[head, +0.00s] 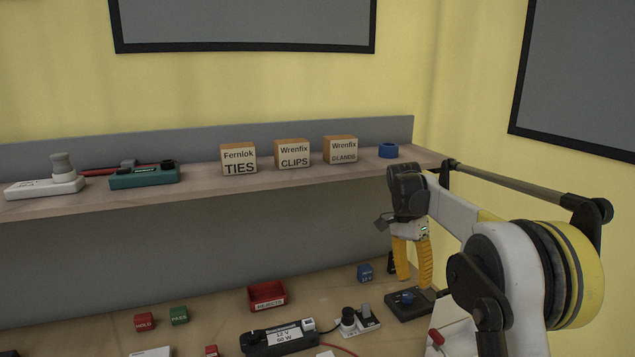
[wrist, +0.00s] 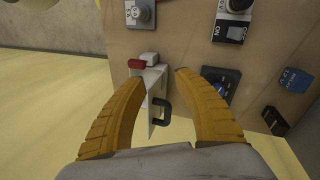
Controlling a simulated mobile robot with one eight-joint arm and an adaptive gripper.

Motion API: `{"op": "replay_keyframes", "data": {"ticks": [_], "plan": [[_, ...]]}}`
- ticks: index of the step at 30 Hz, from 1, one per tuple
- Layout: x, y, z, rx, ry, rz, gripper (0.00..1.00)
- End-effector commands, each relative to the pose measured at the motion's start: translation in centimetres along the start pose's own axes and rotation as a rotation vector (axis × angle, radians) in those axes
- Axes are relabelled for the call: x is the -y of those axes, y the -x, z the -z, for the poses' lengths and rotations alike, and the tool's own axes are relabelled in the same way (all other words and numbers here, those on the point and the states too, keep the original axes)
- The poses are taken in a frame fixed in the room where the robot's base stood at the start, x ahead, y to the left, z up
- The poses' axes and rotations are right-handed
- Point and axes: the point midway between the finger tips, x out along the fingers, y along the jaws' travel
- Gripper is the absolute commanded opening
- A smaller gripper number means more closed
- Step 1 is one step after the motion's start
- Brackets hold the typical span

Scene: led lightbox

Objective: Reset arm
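My gripper (head: 414,281) points down at the right of the head view, with its two yellow fingers apart. It is over the right end of the workbench (head: 215,310), in front of the shelf (head: 200,189). In the wrist view my gripper (wrist: 161,76) is open, with nothing held between the fingers. A white bracket with a red part (wrist: 150,72) and a dark hook shows beyond the gap at the bench edge. I cannot tell its distance from the fingertips.
A dark device with a blue knob (head: 407,300) lies below my gripper. A blue block (head: 365,272), a red bin (head: 266,296) and a power supply (head: 279,339) are to its left. The shelf holds three labelled boxes, including Wrenfix Glands (head: 341,151), and blue tape (head: 388,151).

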Motion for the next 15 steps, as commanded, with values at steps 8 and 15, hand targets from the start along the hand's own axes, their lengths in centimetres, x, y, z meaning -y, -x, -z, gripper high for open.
{"op": "replay_keyframes", "data": {"ticks": [8, 15], "plan": [[-6.0, 3.2, -4.7, -0.115, 0.238, 0.182, 0.38], [-12.4, 2.6, -10.4, -0.277, 0.472, 0.342, 0.38]]}}
